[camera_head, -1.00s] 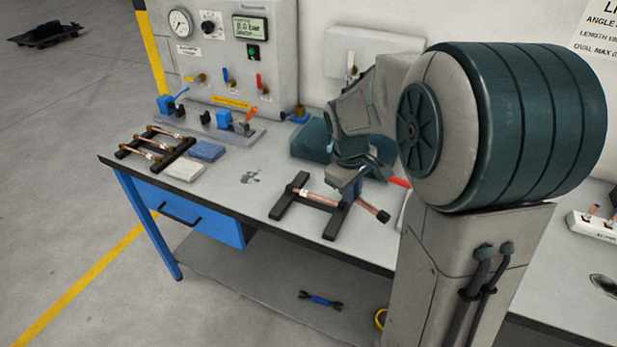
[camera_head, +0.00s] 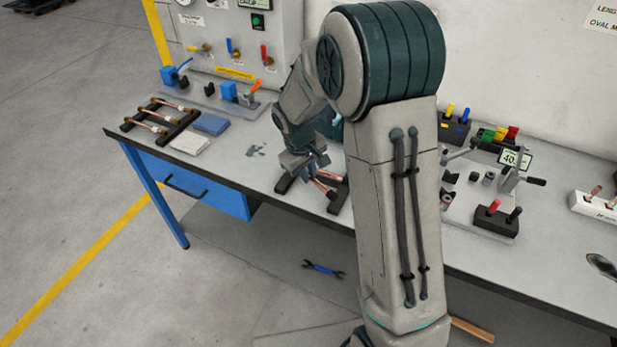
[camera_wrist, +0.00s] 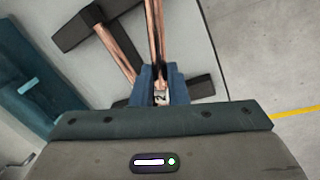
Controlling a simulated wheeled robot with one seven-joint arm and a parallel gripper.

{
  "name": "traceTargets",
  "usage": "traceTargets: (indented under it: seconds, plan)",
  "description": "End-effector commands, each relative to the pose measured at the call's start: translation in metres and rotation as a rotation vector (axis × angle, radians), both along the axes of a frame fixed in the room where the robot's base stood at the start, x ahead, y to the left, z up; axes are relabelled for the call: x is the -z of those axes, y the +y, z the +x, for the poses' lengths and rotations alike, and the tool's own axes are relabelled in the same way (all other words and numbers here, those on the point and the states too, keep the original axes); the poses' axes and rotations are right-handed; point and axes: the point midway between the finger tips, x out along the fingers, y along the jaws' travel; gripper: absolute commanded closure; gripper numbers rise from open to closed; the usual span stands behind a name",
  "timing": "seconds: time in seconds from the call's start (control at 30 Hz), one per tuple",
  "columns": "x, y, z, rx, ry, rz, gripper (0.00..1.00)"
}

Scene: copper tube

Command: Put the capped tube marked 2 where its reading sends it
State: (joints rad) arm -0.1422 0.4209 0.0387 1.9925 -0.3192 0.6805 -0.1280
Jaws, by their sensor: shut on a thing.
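My gripper (camera_head: 314,166) is shut on a copper tube (camera_wrist: 154,35), which runs up the wrist view from between the blue fingers. A second copper tube (camera_wrist: 117,54) lies across that stand, to the left of the held one in the wrist view. Whether the held tube touches the stand I cannot tell. A black rack (camera_head: 182,128) at the left holds several copper tubes with brass-coloured ends (camera_head: 150,127).
Behind are a valve panel (camera_head: 233,38) and a fixture with blue clamps (camera_head: 229,92). Blue (camera_head: 211,123) and pale (camera_head: 190,144) pads lie by the rack. Right are a clamp plate (camera_head: 470,205), black holders (camera_head: 496,222) and a white block (camera_head: 597,207). My arm hides the bench's middle.

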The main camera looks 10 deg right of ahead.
Motion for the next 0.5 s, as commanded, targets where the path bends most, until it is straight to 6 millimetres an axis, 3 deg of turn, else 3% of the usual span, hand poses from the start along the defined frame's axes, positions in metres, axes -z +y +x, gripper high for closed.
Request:
traceTargets:
  seconds: [0.2, 0.5]
  plan:
    - [0.027, 0.0, -0.001, 0.0, 0.003, -0.001, 1.0]
    - [0.031, 0.0, -0.001, 0.0, 0.001, 0.0, 1.0]
